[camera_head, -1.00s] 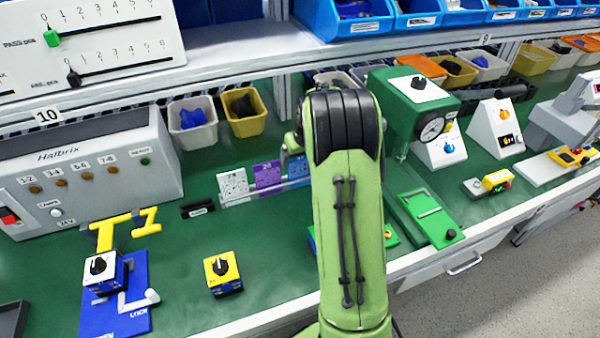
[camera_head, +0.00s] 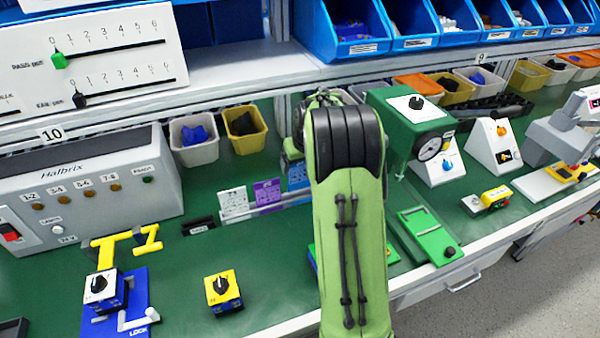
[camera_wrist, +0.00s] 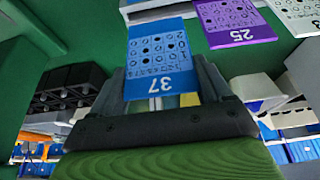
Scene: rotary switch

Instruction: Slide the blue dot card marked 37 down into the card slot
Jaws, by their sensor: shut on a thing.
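The blue dot card marked 37 (camera_wrist: 158,60) is between the fingers of my gripper (camera_wrist: 162,78) in the wrist view, its number upside down in the picture. The gripper is shut on it. In the head view a part of the blue card (camera_head: 298,177) shows beside my arm, right of the purple card; my arm hides the gripper. A low black block with a small label (camera_head: 198,227) lies left of the cards and may be the card slot; its label is too small to read.
A white card (camera_head: 233,203) and a purple card marked 25 (camera_head: 268,194) stand in a pale rack (camera_head: 285,203). A yellow switch box (camera_head: 222,292), a blue fixture (camera_head: 125,315) and a grey panel (camera_head: 85,195) are on the left. Green bench is clear between them.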

